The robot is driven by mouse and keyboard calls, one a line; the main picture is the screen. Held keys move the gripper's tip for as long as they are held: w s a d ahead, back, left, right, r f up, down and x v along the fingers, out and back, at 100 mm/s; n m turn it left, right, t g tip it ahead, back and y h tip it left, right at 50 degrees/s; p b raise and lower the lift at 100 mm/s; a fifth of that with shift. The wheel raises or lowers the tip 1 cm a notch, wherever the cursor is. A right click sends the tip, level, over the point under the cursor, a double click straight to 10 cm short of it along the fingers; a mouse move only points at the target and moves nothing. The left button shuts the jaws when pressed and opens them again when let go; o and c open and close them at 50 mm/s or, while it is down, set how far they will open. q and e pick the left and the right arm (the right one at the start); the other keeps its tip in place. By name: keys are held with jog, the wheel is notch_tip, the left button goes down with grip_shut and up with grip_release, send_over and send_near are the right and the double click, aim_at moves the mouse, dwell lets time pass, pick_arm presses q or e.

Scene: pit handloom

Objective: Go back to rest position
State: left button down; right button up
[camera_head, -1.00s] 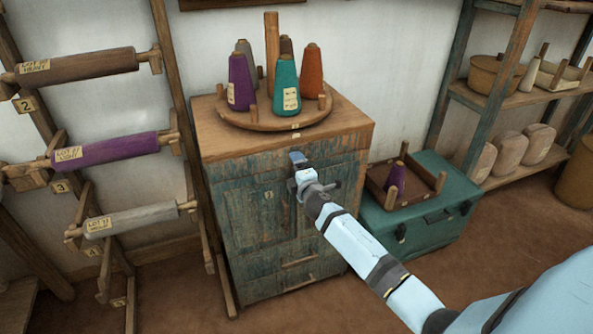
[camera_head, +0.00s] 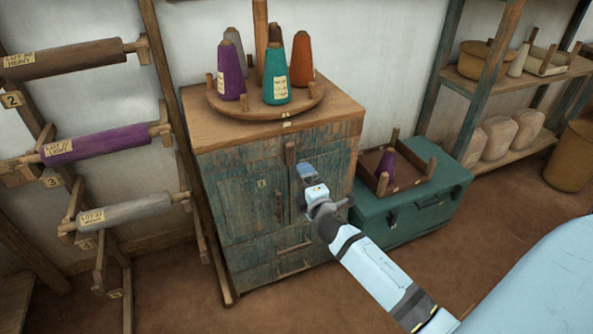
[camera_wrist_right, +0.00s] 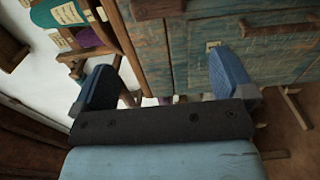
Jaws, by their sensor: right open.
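My right gripper (camera_head: 307,178) is in front of the upper door area of the worn blue-green wooden cabinet (camera_head: 240,168), close to a short vertical wooden handle (camera_head: 290,158). In the right wrist view my right gripper (camera_wrist_right: 165,88) shows two blue fingers wide apart with nothing between them. The cabinet front (camera_wrist_right: 275,55) lies beyond the fingers there. My light blue right arm comes in from the lower right. My left gripper is in neither view.
A round turntable (camera_head: 265,105) with several yarn cones stands on the cabinet. A green chest (camera_head: 420,205) carrying a wooden tray (camera_head: 408,172) is to the right. A rack with yarn rollers (camera_head: 100,143) is at left. Shelves (camera_head: 520,85) are at right; brown floor is open in front.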

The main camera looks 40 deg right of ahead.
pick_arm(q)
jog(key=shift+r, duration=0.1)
pick_arm(e)
jog(key=shift+v, duration=1.05)
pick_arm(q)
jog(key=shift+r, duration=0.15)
pick_arm(e)
jog(key=s+a+f+m+g+y, duration=0.35)
jog(key=s+a+f+m, duration=0.2)
jog(key=s+a, duration=0.6)
jog(key=s+a+f+m+g+y, duration=0.35)
jog(key=s+a+m, duration=0.35)
jog(key=s+a, duration=0.45)
pick_arm(q)
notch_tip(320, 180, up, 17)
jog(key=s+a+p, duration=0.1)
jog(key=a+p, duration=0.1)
jog(key=p, duration=2.2)
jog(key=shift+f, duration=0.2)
pick_arm(e)
notch_tip(320, 180, up, 17)
jog(key=s+d, duration=0.1)
jog(key=d, duration=0.1)
jog(key=shift+s+f, duration=0.2)
jog(key=shift+d, duration=0.1)
